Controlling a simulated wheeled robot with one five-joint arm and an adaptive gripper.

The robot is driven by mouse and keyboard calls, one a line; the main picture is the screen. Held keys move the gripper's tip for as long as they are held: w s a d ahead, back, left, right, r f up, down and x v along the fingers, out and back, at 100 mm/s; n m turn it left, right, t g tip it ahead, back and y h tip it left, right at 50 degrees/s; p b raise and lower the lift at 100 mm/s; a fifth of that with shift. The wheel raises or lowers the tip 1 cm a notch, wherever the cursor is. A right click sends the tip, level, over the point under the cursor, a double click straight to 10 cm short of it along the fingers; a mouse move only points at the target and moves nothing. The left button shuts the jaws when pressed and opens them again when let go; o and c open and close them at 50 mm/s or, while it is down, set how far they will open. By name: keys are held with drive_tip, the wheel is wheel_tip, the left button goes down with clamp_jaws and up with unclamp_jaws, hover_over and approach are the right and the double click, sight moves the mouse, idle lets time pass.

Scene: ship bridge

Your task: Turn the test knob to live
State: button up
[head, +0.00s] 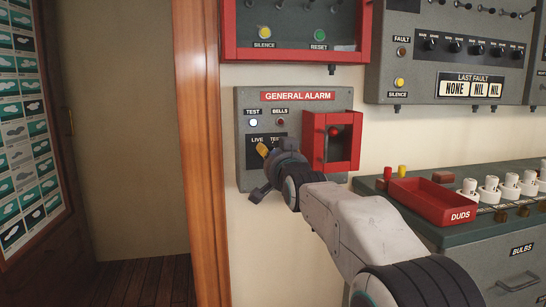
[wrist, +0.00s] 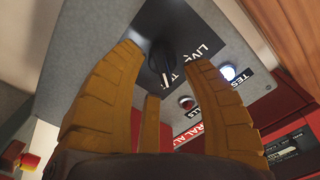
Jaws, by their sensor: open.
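The general alarm panel (head: 293,108) is a grey box on the wall with a red title strip. The test knob (wrist: 160,55) shows in the wrist view as a dark knob on a black plate (wrist: 203,32) lettered LIVE and TEST. I cannot tell for sure which word it points to. In the head view my gripper and wrist hide the knob and part of the lettering. My gripper (head: 263,150) is open in front of the plate. In the wrist view its yellow fingers (wrist: 163,64) stand on either side of the knob, with no clear contact.
A red guard box (head: 355,150) juts out right of my gripper. The white test lamp (head: 253,122) is lit; the red bells lamp (head: 280,122) looks dark. A red DUDS tray (head: 432,200) sits on a cabinet at right. A wooden door post (head: 204,150) stands left.

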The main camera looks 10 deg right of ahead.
drive_tip(key=shift+w, duration=0.55)
drive_tip(key=shift+r, duration=0.1)
clamp_jaws()
